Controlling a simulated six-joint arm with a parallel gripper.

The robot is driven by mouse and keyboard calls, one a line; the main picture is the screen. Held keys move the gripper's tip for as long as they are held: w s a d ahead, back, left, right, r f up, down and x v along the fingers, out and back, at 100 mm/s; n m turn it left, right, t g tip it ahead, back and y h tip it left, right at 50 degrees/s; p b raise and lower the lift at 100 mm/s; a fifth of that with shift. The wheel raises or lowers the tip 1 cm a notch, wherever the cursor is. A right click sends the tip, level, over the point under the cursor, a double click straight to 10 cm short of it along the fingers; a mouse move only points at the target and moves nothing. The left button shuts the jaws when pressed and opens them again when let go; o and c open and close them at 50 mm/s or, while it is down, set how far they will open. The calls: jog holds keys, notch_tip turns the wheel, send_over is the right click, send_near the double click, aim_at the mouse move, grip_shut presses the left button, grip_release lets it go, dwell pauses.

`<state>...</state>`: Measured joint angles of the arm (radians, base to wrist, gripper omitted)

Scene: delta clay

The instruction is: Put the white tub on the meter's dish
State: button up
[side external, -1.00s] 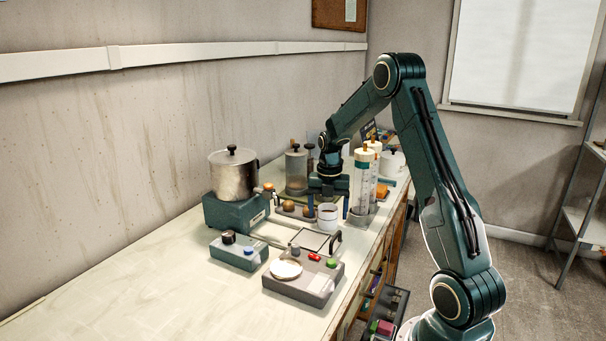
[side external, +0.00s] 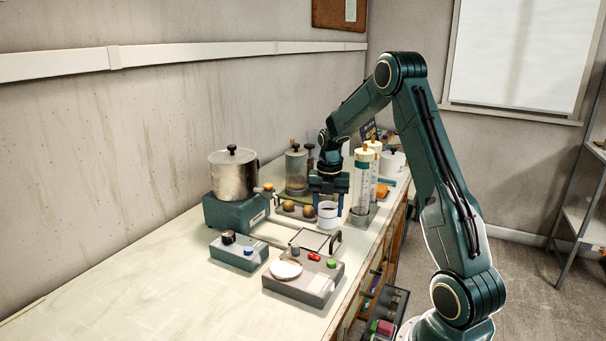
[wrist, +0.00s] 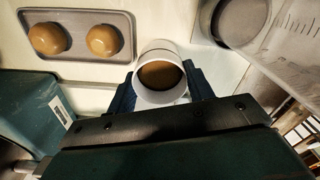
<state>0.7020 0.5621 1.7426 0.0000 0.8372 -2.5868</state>
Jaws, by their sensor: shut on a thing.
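The white tub (side external: 328,217) stands upright on the bench in front of the cylinder rack. In the wrist view the white tub (wrist: 161,92) is seen from above with brown contents inside. My gripper (side external: 327,205) is lowered over it and shut on it, with one finger on each side of its wall; the gripper also shows in the wrist view (wrist: 160,92). The meter (side external: 304,278) is a grey box nearer the camera, with a pale round dish (side external: 286,269) at its left. The dish is empty. A red and a green button sit on the meter's top.
A tray with two brown balls (side external: 297,211) lies just left of the tub. Tall clear cylinders (side external: 361,183) stand close at its right. A wire-framed plate (side external: 311,240) lies between tub and meter. A teal control box (side external: 239,250) and a hotplate with a pot (side external: 233,176) stand left.

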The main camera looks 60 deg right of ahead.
notch_tip(320, 180, up, 20)
jog(key=shift+f, duration=0.25)
dwell(0.3)
dwell(0.5)
jog(key=w+a+f+m, duration=0.3)
jog(key=a+m, duration=0.3)
jog(key=a, duration=0.4)
jog(key=w+a+f+m, duration=0.4)
jog(key=a+f+m, duration=0.1)
jog(key=a, duration=0.5)
jog(key=w+a+f+m, duration=0.3)
jog(key=a+m, duration=0.4)
jog(key=a, duration=0.3)
jog(key=shift+w+a+f, duration=0.25)
jog(key=shift+w+f, duration=0.15)
jog(key=shift+f, duration=0.2)
jog(key=shift+m, duration=0.4)
jog(key=m, duration=0.6)
